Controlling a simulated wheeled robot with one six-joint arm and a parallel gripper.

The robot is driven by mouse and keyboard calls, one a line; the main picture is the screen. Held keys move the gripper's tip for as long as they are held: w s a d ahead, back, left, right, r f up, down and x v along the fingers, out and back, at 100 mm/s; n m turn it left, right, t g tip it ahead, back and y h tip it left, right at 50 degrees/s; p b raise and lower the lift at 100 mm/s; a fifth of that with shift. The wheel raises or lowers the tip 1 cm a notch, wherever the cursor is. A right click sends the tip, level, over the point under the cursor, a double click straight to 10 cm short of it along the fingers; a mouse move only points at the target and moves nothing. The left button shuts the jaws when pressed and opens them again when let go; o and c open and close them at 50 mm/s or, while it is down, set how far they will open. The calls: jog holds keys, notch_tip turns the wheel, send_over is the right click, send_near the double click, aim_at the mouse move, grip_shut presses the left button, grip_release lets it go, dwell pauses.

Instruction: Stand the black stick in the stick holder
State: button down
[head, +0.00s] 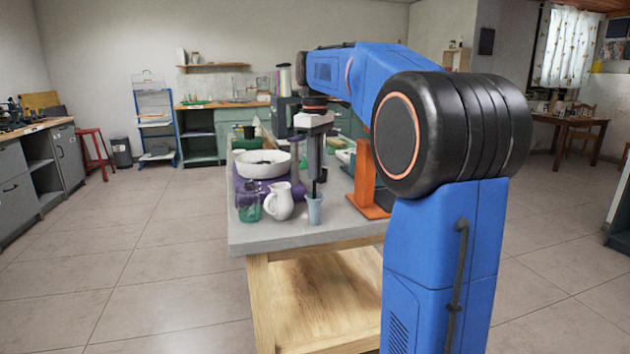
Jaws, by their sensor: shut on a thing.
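My gripper (316,177) points straight down over the front part of the grey-topped table and is shut on the black stick (314,188). The stick is upright, and only a short dark length shows below the fingers. A small light blue cup, which looks like the stick holder (315,211), stands directly below near the table's front edge. The stick's lower end meets the cup's mouth in the picture. I cannot tell how far inside it is.
A white pitcher (279,201) and a green glass jar (248,206) stand just left of the cup. A white basin (263,164) sits behind them. An orange bracket-like stand (367,185) is close on the right. The table's front edge (305,243) is near.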

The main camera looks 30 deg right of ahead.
jog(key=shift+f, duration=1.7)
jog(key=c, duration=1.8)
grip_release()
jog(key=shift+f, duration=0.1)
jog(key=shift+o, duration=0.2)
notch_tip(320, 180, up, 12)
jog(key=shift+r, duration=0.15)
jog(key=s+a+f+m+t, duration=0.1)
jog(key=s+a+f, duration=0.4)
jog(key=s+f, duration=0.5)
jog(key=s+a+f+m+t, duration=0.2)
jog(key=s+a+f, duration=0.3)
jog(key=s+f, duration=0.5)
jog(key=s+a+f+m+t, duration=0.1)
jog(key=s+a+f+m, duration=0.1)
jog(key=s+a+f, duration=0.4)
jog(key=s+f, duration=0.4)
jog(key=f, duration=0.1)
jog(key=shift+f+m+t, duration=0.35)
jog(key=shift+m+t, duration=0.05)
